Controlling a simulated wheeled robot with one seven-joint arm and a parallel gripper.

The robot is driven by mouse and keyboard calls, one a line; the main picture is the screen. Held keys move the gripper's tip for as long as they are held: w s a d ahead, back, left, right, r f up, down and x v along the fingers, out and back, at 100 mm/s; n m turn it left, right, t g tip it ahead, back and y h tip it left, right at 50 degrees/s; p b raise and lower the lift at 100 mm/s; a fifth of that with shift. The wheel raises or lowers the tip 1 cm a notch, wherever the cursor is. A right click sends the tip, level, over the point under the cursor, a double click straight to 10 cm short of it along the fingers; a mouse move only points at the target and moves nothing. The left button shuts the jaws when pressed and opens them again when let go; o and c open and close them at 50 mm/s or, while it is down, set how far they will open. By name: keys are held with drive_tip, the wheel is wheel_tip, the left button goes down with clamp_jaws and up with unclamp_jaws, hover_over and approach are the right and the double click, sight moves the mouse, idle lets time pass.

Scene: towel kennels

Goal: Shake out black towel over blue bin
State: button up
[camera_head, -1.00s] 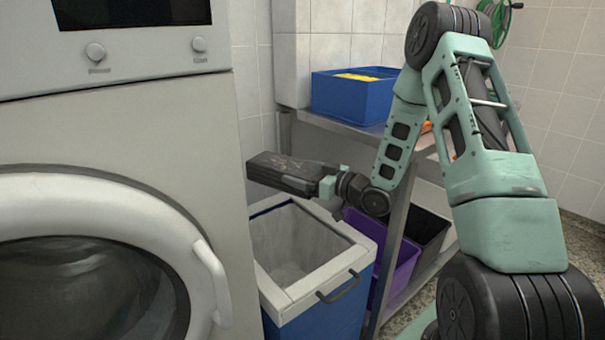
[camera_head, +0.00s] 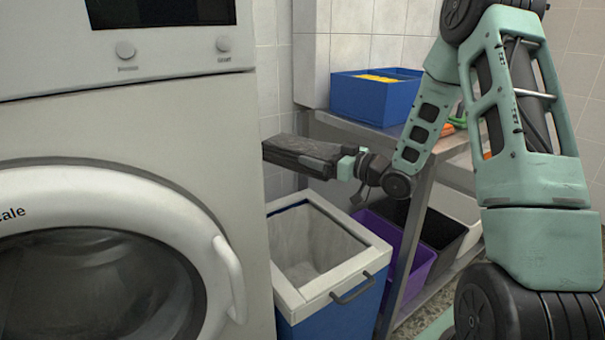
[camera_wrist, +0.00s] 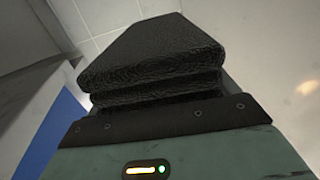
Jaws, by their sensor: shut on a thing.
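The black towel (camera_head: 300,154) is a folded, flat dark bundle, held out level above the blue bin. It also fills the middle of the wrist view (camera_wrist: 155,65), where its stacked folds show. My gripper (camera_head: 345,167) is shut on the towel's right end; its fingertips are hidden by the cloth. The blue bin (camera_head: 352,315) stands below, with a white rim and pale liner. Its visible inside looks empty. The towel is clear of the rim, and its far left end passes behind the washing machine's edge in the head view.
A washing machine (camera_head: 150,120) with a round door stands close on the left. On the right, a metal shelf (camera_head: 440,146) bears a blue box (camera_head: 372,104) with yellow contents. A purple bin (camera_head: 418,262) and a black bin (camera_head: 441,232) sit under it.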

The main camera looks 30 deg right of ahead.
wheel_tip(320, 180, down, 5)
drive_tip(key=shift+f, duration=0.15)
idle(0.4)
idle(0.4)
drive_tip(key=shift+w, duration=0.1)
drive_tip(key=w+a+f+m+t+h, duration=0.1)
drive_tip(key=w+a+f+m+h, duration=0.15)
drive_tip(key=a, duration=0.35)
drive_tip(key=w+a+f+m+h, duration=0.1)
drive_tip(key=a+f+m+h, duration=0.1)
drive_tip(key=a+f+h, duration=0.3)
drive_tip(key=s+d+y+p, duration=0.1)
drive_tip(key=s+y+p, duration=0.2)
drive_tip(key=s+p, duration=0.7)
drive_tip(key=s+a+r+h+p, duration=0.1)
drive_tip(key=s+r+p, duration=0.4)
drive_tip(key=p, duration=0.5)
drive_tip(key=shift+s+a+r+h, duration=0.2)
drive_tip(key=shift+s+h, duration=0.25)
drive_tip(key=shift+s, duration=0.15)
